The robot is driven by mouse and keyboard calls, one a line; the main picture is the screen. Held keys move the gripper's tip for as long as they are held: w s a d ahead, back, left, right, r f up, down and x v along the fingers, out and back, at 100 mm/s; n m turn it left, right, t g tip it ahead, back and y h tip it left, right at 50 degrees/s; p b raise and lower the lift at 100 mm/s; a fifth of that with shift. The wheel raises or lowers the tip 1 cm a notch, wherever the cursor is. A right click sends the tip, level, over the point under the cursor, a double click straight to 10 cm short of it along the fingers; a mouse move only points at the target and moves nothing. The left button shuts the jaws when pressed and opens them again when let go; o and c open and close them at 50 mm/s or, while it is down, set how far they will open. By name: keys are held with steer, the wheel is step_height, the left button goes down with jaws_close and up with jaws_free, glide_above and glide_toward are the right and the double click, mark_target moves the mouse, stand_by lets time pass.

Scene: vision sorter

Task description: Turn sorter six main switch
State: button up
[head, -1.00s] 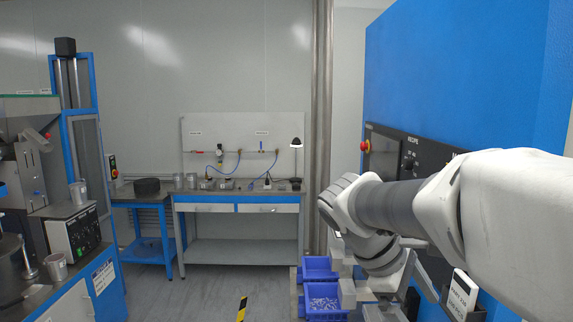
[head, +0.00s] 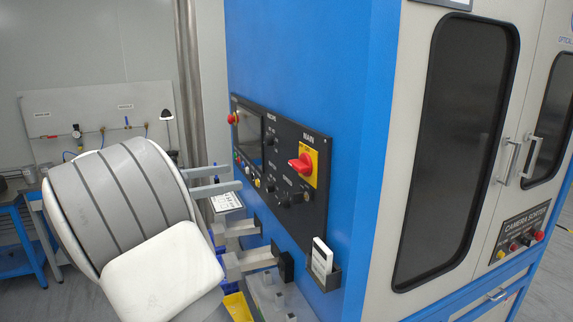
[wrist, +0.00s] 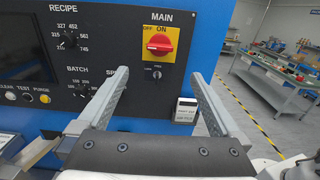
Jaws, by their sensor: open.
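The main switch is a red knob (head: 300,162) on a yellow plate (head: 311,166) under the label MAIN, at the right end of the black control panel (head: 268,150). In the wrist view the red knob (wrist: 160,43) is centred ahead, with OFF and ON printed above it; its exact setting is hard to tell. My gripper (head: 234,177) is open and empty, in front of the panel, left of the knob in the head view. In the wrist view my gripper (wrist: 158,75) has its fingers spread either side of the knob's line, apart from it.
The recipe dial (wrist: 69,40) and batch dial (wrist: 83,88) sit left of the switch. A card holder (wrist: 185,110) juts out below right. The blue cabinet (head: 350,120) rises behind the panel. A red emergency button (head: 232,118) is at the panel's far end.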

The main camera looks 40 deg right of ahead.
mark_target(293, 167)
steer(key=p+x, duration=0.1)
steer(key=x, duration=1.4)
steer(key=shift+s+d+f+p, duration=0.1)
steer(key=shift+p, duration=0.3)
steer(key=shift+c, duration=0.3)
steer(key=c, duration=1.2)
